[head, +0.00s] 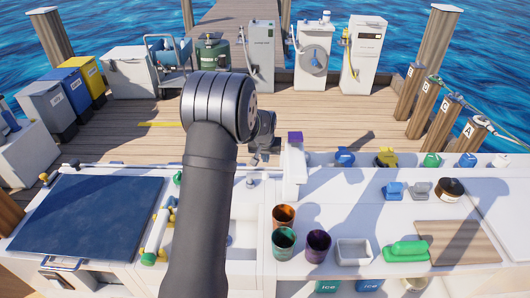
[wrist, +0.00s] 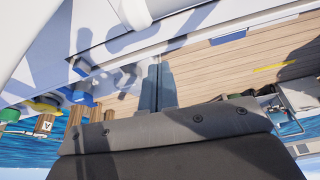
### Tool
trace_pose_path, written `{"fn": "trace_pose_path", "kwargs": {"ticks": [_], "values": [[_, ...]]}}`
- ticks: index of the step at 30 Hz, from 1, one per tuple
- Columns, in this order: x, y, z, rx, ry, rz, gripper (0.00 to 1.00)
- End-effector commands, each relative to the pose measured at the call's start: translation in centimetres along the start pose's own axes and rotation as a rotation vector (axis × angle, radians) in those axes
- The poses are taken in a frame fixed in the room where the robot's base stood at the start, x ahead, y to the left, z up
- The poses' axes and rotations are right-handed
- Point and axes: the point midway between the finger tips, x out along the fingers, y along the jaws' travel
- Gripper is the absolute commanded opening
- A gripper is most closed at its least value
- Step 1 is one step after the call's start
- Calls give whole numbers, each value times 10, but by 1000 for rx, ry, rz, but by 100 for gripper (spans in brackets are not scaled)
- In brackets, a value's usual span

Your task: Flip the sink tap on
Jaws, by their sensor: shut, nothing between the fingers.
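The sink basin (head: 243,236) is set in the white counter, partly hidden behind my arm in the head view. A small grey fitting (head: 251,183) at the basin's back edge looks like the sink tap; its lever position is too small to tell. My gripper (head: 257,157) is beyond the fitting, near the counter's back edge, and appears apart from it. In the wrist view my gripper's two grey fingers (wrist: 156,88) are together with nothing between them. I cannot pick out the tap for sure in the wrist view.
A white post with a purple top (head: 295,141) stands close right of my gripper. A dark blue hatch (head: 85,220) lies left. Open dock planks lie behind.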

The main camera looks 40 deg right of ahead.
Motion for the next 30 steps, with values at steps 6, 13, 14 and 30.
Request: {"fn": "trace_pose_path", "kwargs": {"ticks": [6, 13, 14, 30], "values": [[32, 0, 5, 0, 1, 0, 0], [19, 0, 29, 0, 0, 0, 0], [18, 0, 31, 0, 0, 0, 0], [15, 0, 36, 3, 1, 2, 0]]}}
